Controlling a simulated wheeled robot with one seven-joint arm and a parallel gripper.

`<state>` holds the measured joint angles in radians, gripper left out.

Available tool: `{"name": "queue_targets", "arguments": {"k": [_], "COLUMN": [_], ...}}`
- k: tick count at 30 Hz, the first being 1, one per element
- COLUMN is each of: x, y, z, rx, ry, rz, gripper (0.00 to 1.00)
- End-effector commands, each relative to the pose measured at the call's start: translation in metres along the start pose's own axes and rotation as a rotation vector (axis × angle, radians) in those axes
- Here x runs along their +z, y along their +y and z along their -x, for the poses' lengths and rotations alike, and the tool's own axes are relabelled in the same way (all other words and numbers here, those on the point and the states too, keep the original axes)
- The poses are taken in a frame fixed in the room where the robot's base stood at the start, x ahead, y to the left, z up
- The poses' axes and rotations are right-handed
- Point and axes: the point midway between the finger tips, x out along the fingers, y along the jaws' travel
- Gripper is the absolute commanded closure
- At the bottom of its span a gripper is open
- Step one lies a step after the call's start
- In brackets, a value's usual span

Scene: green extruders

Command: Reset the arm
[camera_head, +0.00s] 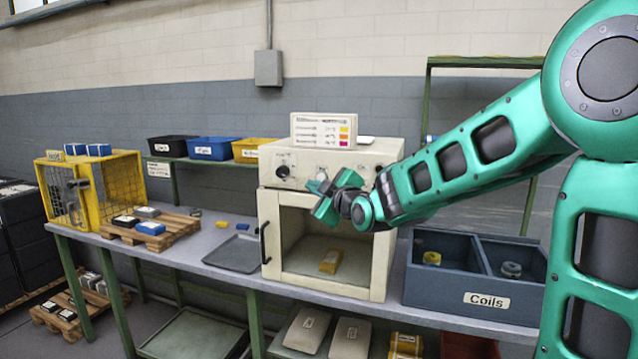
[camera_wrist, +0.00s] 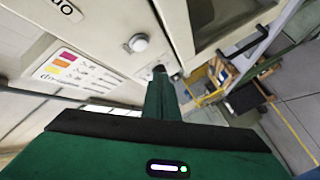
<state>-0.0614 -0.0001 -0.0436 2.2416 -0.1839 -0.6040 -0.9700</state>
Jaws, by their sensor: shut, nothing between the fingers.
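My green arm reaches in from the right in the head view. My gripper (camera_head: 328,200) is in front of the upper left part of the white oven (camera_head: 391,270), near its knobs. In the wrist view the gripper (camera_wrist: 160,72) is shut and empty, pointing toward a white panel with a round knob (camera_wrist: 138,43). I cannot tell whether it touches the oven. The oven's glass front is below the gripper, and a yellow item (camera_head: 330,262) shows inside.
A blue Coils bin (camera_head: 425,290) stands right of the oven. A dark tray (camera_head: 236,253), a wooden pallet with small boxes (camera_head: 165,238) and a yellow cage (camera_head: 122,180) are to the left on the bench. A colour-marked sign (camera_head: 323,130) stands on the oven.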

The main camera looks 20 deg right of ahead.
Motion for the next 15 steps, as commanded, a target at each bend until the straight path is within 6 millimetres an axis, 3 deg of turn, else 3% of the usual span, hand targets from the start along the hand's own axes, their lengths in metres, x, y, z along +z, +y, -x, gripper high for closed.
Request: {"name": "queue_targets", "arguments": {"k": [11, 15], "x": [-0.003, 0.008], "y": [-0.003, -0.002], "z": [0.004, 0.010], "rx": [0.000, -0.016], "ry": [0.000, -0.035], "rz": [0.001, -0.018], "gripper": [1.00, 1.00]}}
